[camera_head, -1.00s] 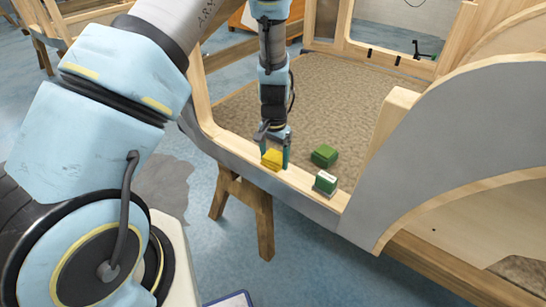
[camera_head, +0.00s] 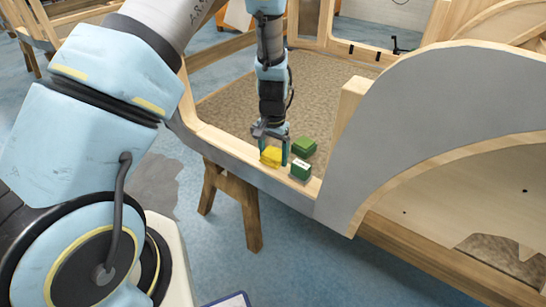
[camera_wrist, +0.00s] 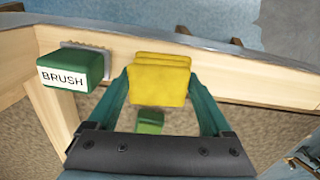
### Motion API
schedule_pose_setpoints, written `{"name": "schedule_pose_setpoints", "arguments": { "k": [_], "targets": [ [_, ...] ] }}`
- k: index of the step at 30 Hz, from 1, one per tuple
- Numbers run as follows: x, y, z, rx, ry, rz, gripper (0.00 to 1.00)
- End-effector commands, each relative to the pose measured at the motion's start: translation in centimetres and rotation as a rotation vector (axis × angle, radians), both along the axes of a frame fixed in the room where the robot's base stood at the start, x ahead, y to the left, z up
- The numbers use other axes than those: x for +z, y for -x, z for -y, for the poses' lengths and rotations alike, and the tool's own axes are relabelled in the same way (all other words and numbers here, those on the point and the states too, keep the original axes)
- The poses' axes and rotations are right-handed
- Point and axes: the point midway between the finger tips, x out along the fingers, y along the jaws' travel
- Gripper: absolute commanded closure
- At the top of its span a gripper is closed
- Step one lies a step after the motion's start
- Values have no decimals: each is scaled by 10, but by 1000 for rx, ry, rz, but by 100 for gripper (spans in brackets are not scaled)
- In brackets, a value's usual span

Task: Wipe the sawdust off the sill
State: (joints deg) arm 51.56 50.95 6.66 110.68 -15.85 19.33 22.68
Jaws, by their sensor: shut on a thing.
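My gripper (camera_head: 271,160) is shut on a yellow folded cloth or sponge (camera_head: 270,155), which also shows between the fingers in the wrist view (camera_wrist: 160,78). It holds the yellow thing down at the wooden sill (camera_head: 222,143). Whether it touches the sill is hard to tell. The pale sill runs across the wrist view (camera_wrist: 240,82). A green brush (camera_head: 300,171) with a white "BRUSH" label stands on the sill just right of my gripper; it is at upper left in the wrist view (camera_wrist: 72,70). I cannot make out any sawdust.
A second green block (camera_head: 304,146) lies on the tan floor panel (camera_head: 325,95) inside the frame. A grey curved panel (camera_head: 440,110) rises at the right. A wooden trestle (camera_head: 248,205) stands under the sill. Blue floor is open in front.

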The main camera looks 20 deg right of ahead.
Motion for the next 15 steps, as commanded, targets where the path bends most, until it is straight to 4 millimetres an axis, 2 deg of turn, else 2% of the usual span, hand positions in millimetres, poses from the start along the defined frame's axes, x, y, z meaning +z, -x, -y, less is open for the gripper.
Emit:
{"name": "schedule_pose_setpoints", "arguments": {
  "k": [1, 15],
  "targets": [
    [9, -2, 0, 0, 1, 2, 77],
    [51, -9, 1, 2, 2, 3, 77]
  ]
}}
